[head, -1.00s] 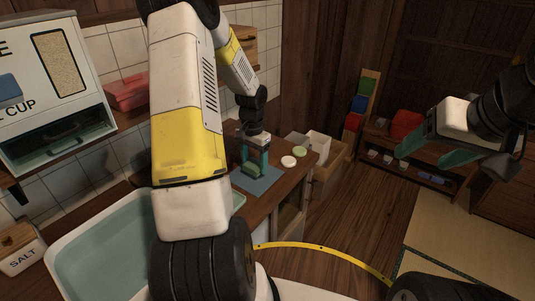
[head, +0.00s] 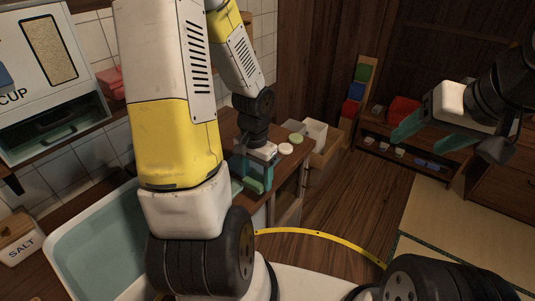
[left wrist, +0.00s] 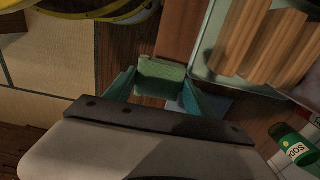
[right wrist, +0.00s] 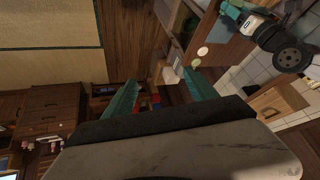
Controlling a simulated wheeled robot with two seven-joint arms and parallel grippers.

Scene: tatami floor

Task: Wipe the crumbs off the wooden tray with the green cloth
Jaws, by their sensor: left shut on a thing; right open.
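My left gripper (head: 254,176) is shut on a green folded piece (left wrist: 162,80), which looks like the green cloth. It also shows in the head view (head: 257,186), low over the wooden counter near its front edge. In the left wrist view it sits between the teal fingers. Whether it touches the surface below I cannot tell. I cannot make out a wooden tray or crumbs for certain; my left arm hides much of the counter. My right gripper (head: 415,139) is open and empty, out over the floor at the right.
A pale basin (head: 62,245) and a salt box (head: 20,238) are at the left. Two round lids (head: 290,143) lie behind my left gripper. Wooden slats (left wrist: 262,45) and a green soda container (left wrist: 292,143) show in the left wrist view. A low shelf (head: 415,158) stands across clear floor.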

